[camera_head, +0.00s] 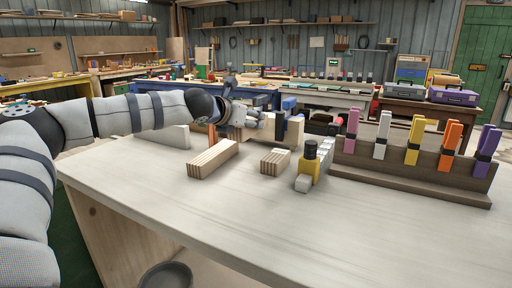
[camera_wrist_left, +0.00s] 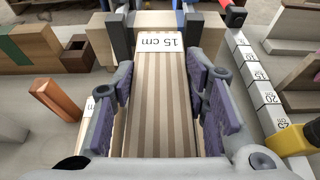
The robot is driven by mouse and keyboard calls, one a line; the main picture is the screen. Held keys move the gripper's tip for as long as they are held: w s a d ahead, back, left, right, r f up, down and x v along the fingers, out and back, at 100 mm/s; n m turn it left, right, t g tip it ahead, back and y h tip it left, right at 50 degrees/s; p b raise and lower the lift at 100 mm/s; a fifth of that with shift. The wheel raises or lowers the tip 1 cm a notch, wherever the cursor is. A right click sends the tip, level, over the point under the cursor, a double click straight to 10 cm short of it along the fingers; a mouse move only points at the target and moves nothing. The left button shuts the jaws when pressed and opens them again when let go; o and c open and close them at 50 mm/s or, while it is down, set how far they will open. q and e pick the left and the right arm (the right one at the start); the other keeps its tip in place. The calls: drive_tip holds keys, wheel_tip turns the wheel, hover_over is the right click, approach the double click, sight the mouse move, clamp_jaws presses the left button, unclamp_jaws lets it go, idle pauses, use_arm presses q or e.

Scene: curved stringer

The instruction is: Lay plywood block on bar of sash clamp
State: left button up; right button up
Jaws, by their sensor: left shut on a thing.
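My left gripper (camera_head: 262,118) reaches over the bench from the left in the head view. In the left wrist view its two purple-padded fingers (camera_wrist_left: 175,105) are shut on a striped plywood block (camera_wrist_left: 160,85) labelled "15 cm". The sash clamp's pale bar (camera_wrist_left: 255,85), with number marks, runs along the right of that view, apart from the block. Its yellow jaw (camera_wrist_left: 295,140) also shows in the head view (camera_head: 311,168), with a black knob on top. The held block is mostly hidden behind the gripper in the head view. My right gripper is not in view.
Two other striped blocks, one longer (camera_head: 213,159) and one short (camera_head: 275,161), lie on the pale bench (camera_head: 240,220). A wooden rack (camera_head: 415,170) of coloured clamps stands at right. An orange-brown piece (camera_wrist_left: 57,103) is left of the gripper. The bench front is clear.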

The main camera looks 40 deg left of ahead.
use_arm(q)
drive_tip(key=b, duration=0.1)
hover_over(250, 157)
drive_tip(key=f, duration=0.6)
drive_tip(key=shift+s+d, duration=0.25)
drive_tip(key=shift+s, duration=0.05)
drive_tip(key=shift+w+a, duration=0.2)
drive_tip(key=f+b, duration=0.1)
drive_tip(key=f, duration=0.2)
drive_tip(key=shift+w+a+f+b, duration=0.2)
drive_tip(key=shift+f+b, duration=0.2)
drive_tip(key=shift+r, duration=0.4)
drive_tip(key=shift+c, duration=0.6)
drive_tip(key=shift+f, duration=0.2)
drive_tip(key=o, duration=1.1)
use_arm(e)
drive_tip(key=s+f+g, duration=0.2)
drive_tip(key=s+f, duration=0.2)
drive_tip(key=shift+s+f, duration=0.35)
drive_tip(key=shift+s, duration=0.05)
